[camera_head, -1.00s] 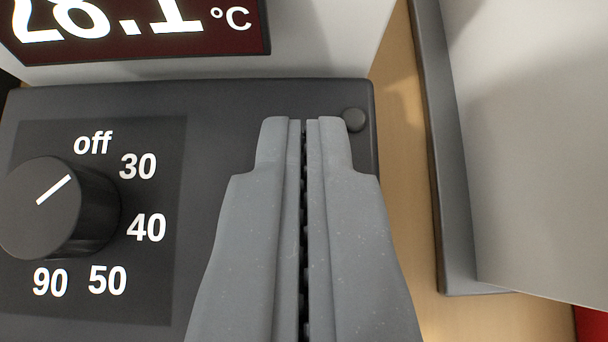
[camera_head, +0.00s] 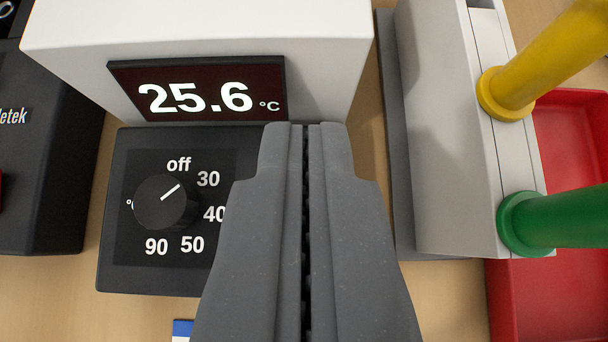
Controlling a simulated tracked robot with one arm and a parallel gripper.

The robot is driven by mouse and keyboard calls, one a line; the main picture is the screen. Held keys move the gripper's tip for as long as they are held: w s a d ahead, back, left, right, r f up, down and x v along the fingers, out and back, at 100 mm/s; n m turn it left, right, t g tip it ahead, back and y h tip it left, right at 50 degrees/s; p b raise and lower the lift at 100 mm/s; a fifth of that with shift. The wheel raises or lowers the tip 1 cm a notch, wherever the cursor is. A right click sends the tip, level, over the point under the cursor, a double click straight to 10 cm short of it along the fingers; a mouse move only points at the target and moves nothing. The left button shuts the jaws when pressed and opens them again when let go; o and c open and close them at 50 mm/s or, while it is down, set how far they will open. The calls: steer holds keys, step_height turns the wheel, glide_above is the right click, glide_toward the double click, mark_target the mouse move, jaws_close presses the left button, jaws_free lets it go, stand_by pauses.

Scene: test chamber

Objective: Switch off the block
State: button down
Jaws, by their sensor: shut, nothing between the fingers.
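The block (camera_head: 118,200) is a dark grey heating unit with a white upper housing (camera_head: 200,35). Its lit display (camera_head: 195,97) reads 25.6 °C. The round black dial (camera_head: 160,210) is at left in the view, with off, 30, 40, 50 and 90 printed around it. Its white line points up and right, roughly between off and 30; the exact setting is unclear. My gripper (camera_head: 305,126) is shut and empty, to the right of the dial and apart from it. It hides the right part of the block's front.
A black device (camera_head: 45,150) stands on the left. On the right is a light grey case (camera_head: 455,140) with a yellow (camera_head: 540,70) and a green handled piece (camera_head: 560,220), beside a red tray (camera_head: 550,295). Wooden table (camera_head: 70,290) shows in front.

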steer(key=s+r, duration=0.1)
steer(key=r, duration=0.1)
steer(key=s+r, duration=0.2)
steer(key=shift+s+r+p, duration=0.15)
steer(key=shift+r+p, duration=0.15)
steer(key=shift+r, duration=0.05)
steer(key=s+a+r+t, duration=0.2)
steer(key=s+r, duration=0.9)
steer(key=r, duration=0.5)
steer(key=s+a+r+t, duration=0.3)
steer(key=s+r, duration=0.8)
steer(key=r, duration=0.5)
steer(key=shift+s, duration=0.35)
steer(key=shift+a, duration=0.1)
